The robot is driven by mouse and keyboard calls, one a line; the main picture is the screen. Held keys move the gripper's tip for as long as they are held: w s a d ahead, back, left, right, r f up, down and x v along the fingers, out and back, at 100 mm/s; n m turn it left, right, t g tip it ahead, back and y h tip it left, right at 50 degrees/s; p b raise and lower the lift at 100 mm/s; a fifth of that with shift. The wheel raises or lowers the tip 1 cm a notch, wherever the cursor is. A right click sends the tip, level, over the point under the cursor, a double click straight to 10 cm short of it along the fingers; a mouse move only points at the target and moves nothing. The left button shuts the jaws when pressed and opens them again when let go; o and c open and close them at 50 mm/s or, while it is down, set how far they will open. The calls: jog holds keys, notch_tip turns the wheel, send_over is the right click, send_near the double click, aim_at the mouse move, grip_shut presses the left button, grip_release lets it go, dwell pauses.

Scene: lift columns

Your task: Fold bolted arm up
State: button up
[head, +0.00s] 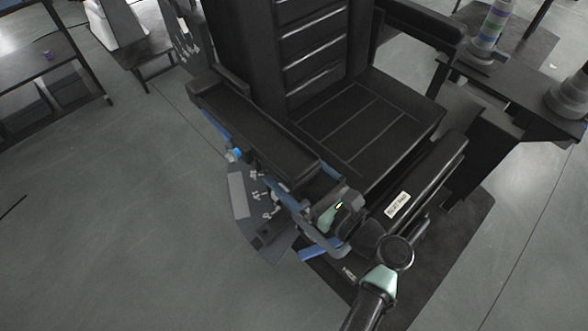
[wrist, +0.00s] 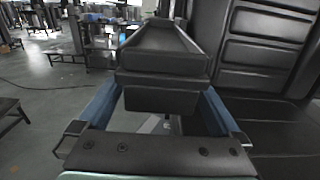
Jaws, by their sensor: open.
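A black chair has two padded armrests. The left armrest (head: 255,130) lies level beside the seat, and its front end points toward me. My gripper (wrist: 162,96) is open. In the wrist view its blue fingers stand left and right of the front end of the left armrest (wrist: 165,62). I cannot tell whether the fingers touch it. In the head view my wrist partly hides the area in front of this armrest.
The chair seat (head: 365,115) is empty and the tall backrest (head: 310,45) stands behind it. A grey plate with small fittings (head: 240,195) sits below the left armrest. A dark table (head: 510,95) stands close at the right. The floor (head: 120,230) at left is clear.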

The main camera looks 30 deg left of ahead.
grip_shut()
dwell(0.3)
jog(key=shift+r, duration=0.1)
